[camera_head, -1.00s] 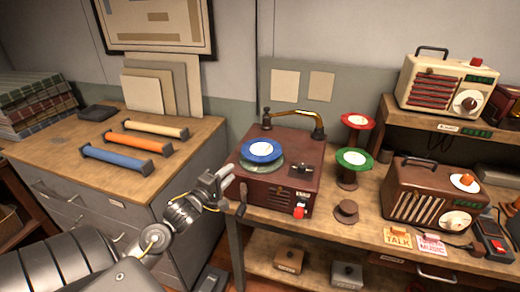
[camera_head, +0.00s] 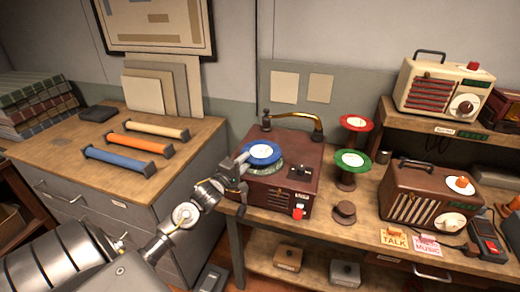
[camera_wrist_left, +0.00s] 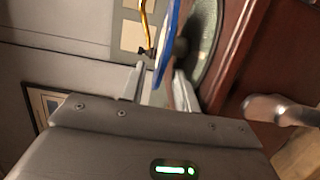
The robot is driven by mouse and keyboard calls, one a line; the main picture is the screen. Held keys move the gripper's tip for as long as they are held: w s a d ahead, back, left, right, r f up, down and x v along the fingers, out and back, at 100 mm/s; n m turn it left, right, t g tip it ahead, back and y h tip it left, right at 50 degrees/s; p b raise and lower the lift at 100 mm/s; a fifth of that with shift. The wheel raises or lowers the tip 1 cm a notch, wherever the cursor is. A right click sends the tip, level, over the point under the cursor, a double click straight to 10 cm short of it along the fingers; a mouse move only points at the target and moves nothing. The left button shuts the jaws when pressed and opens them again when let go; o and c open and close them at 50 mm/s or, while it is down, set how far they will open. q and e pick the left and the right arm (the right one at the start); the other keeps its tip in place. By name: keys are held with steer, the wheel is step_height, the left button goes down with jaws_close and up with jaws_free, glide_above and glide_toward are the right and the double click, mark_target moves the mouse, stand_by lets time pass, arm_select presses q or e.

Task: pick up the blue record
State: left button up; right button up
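The blue record (camera_head: 262,152) with a white label sits raised above the grey-green platter (camera_head: 267,171) of a dark red record player (camera_head: 308,160). My left gripper (camera_head: 241,166) is at the record's left edge. In the left wrist view the record (camera_wrist_left: 168,42) shows edge-on between the two fingers of my left gripper (camera_wrist_left: 158,88). The fingers are apart, with a visible gap beside the record, so it is around the rim but does not appear to grip it. My right gripper is not in view.
A red record (camera_head: 357,123) and a green record (camera_head: 352,159) rest on stands to the right. The brass tone arm (camera_head: 300,114) is behind the blue record. A brown radio (camera_head: 428,195) stands further right. The left cabinet holds colored rolls (camera_head: 118,161).

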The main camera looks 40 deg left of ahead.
mark_target(261, 152)
arm_select(q)
steer(key=shift+w+a, duration=0.1)
steer(key=shift+w, duration=1)
steer(key=shift+s, duration=0.1)
jaws_close()
